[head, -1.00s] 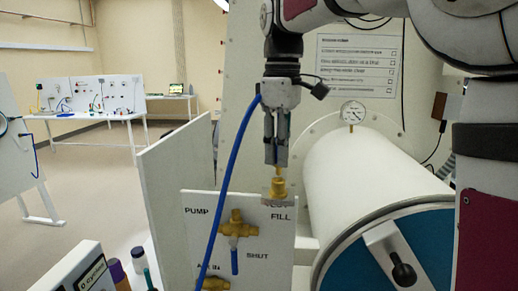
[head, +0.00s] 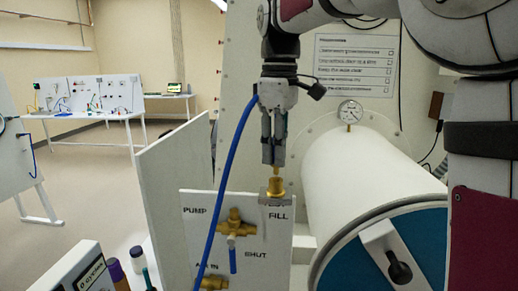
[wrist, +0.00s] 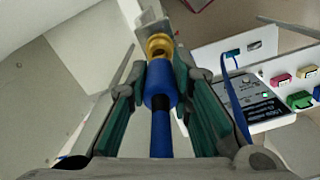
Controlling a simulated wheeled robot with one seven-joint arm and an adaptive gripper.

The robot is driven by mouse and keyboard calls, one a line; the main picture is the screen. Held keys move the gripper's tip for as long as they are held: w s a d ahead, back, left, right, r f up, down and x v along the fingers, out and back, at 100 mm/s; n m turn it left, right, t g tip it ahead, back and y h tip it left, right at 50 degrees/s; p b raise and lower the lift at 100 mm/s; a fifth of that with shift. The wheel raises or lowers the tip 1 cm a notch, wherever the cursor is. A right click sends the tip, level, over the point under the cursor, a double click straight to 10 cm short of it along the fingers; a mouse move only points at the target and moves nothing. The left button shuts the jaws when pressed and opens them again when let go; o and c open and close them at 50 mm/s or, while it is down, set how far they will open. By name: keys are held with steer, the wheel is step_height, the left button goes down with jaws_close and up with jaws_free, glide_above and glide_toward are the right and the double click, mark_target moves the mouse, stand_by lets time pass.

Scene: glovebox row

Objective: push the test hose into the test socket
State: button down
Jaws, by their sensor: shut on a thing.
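My gripper (head: 275,163) points straight down in the head view, above the top edge of the white valve panel (head: 190,226). In the wrist view my gripper (wrist: 161,92) is shut on the blue test hose (wrist: 160,98), with a green pad on each side. The brass test socket (head: 276,186) sits on a bracket at the panel's top, over the word FILL. In the wrist view a brass ring (wrist: 160,45) lies straight ahead of the hose end. Hose and brass look in line and very close. I cannot tell how far the hose is in.
A blue hose (head: 226,165) hangs from my gripper past the panel's left part. A brass valve (head: 236,228) with a blue lever is on the panel. A white cylinder (head: 370,180) with a gauge (head: 350,112) stands close on the right. A white board (head: 175,185) stands left.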

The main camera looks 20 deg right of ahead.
steer(key=shift+f, duration=1.6)
stand_by(0.4)
steer(key=c, duration=1.3)
jaws_free()
steer(key=shift+c, duration=0.2)
step_height(320, 180, up, 12)
steer(key=shift+d, duration=0.1)
steer(key=shift+s+d+f, duration=0.1)
steer(key=shift+s+f, duration=0.15)
steer(key=s+f+m+t+b, duration=0.2)
steer(key=s+f+m, duration=0.2)
steer(key=s+f, duration=0.3)
steer(key=s+f+m+t+b, duration=0.2)
steer(key=s+f+m, duration=0.3)
steer(key=f, duration=1)
steer(key=s+t, duration=0.1)
steer(key=s, duration=0.2)
steer(key=shift+a+f+t+b, duration=0.25)
steer(key=shift+t+b, duration=0.05)
steer(key=shift+b, duration=0.05)
